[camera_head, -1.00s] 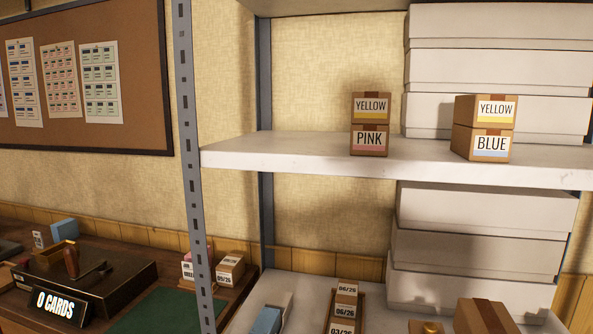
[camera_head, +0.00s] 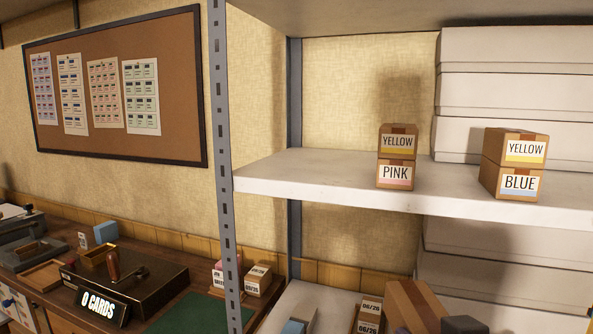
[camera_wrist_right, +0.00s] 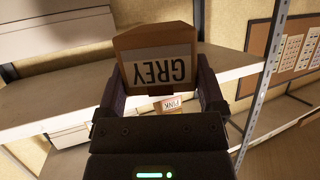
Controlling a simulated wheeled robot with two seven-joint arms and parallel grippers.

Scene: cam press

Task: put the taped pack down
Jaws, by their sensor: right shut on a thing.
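My right gripper (camera_wrist_right: 157,95) is shut on a brown pack (camera_wrist_right: 157,42), whose white label reads GREY, upside down in the right wrist view. In the head view the held pack (camera_head: 415,303) shows at the bottom edge, below and in front of the upper shelf, with the dark gripper (camera_head: 464,325) partly cut off beside it. A PINK pack (camera_head: 395,174) with a YELLOW pack (camera_head: 398,142) on top stands on the shelf (camera_head: 330,185). A BLUE pack (camera_head: 512,180) with another YELLOW pack (camera_head: 516,147) on it stands to the right. My left gripper is out of view.
White boxes (camera_head: 485,90) are stacked behind the packs. A grey upright post (camera_head: 222,150) bounds the shelf's left end. The shelf is bare left of the PINK pack. Dated small packs (camera_head: 369,315) sit below; a 0 CARDS sign (camera_head: 98,303) stands on the desk.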

